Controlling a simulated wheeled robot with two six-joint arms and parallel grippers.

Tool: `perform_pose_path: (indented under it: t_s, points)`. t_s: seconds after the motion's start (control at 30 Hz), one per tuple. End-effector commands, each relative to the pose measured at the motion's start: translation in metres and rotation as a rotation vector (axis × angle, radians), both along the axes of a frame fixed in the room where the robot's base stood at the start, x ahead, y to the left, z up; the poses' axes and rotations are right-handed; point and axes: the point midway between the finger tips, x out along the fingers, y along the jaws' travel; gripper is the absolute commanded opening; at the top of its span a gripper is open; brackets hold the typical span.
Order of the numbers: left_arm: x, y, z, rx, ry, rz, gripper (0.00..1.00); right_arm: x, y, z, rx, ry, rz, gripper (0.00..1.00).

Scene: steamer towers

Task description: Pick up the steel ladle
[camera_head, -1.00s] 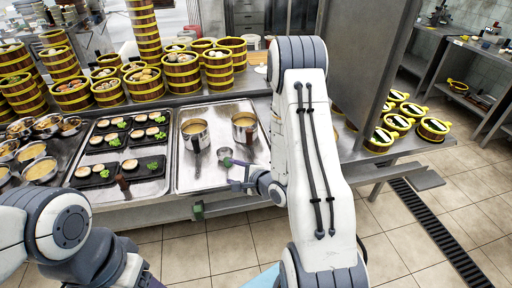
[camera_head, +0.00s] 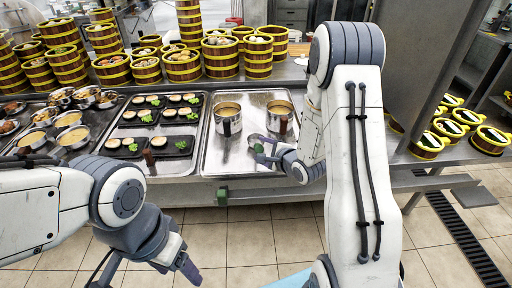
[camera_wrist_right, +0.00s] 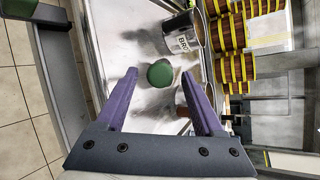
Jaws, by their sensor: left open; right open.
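The steel ladle (camera_head: 256,138) is small in the head view. Its bowl is on the steel tray, between and in front of two pots. In the right wrist view a round green end (camera_wrist_right: 160,73), which seems to be the ladle's handle, shows between my fingers with gaps on both sides. My right gripper (camera_head: 264,156) is open around this end and holds nothing; its purple fingers also show in the wrist view (camera_wrist_right: 160,85). The ladle's bowl is not clear in the wrist view. My left gripper (camera_head: 142,276) is open and empty, low in front of the counter.
A steel pot (camera_head: 228,120) and a second pot (camera_head: 281,117) stand on the tray (camera_head: 213,160). Black plates with food (camera_head: 122,146) lie left. Steamer towers (camera_head: 221,58) stand behind. A steel upright panel (camera_head: 425,65) is at right. Floor in front is clear.

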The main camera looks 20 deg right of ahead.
Motion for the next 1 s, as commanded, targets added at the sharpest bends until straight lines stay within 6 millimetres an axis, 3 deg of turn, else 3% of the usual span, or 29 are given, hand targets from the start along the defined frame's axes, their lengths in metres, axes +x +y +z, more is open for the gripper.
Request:
perform_pose_path:
  t_s: [0.03, 0.2, 0.47, 0.6, 0.67, 1.0]
  points:
    - [0.000, 0.000, -0.011, 0.000, 0.000, 0.000, 0.70, 0.007, 0.001, -0.011, -0.001, -0.002, 0.001, 0.70]
    - [0.000, 0.000, -0.017, 0.001, 0.001, 0.000, 0.70, 0.024, 0.003, -0.015, -0.001, -0.001, -0.002, 0.70]
    - [0.000, 0.000, -0.016, 0.001, 0.001, 0.000, 0.70, 0.026, 0.003, -0.015, -0.001, 0.000, -0.002, 0.70]
    - [0.000, 0.000, -0.016, 0.001, 0.001, 0.000, 0.70, 0.026, 0.003, -0.015, -0.001, 0.000, -0.002, 0.20]
    - [0.000, 0.000, -0.016, 0.001, 0.001, 0.000, 0.70, 0.026, 0.003, -0.015, -0.001, 0.000, -0.002, 0.00]
    - [0.000, 0.000, -0.016, 0.001, 0.001, 0.000, 0.70, 0.026, 0.003, -0.015, -0.001, 0.000, -0.002, 0.00]
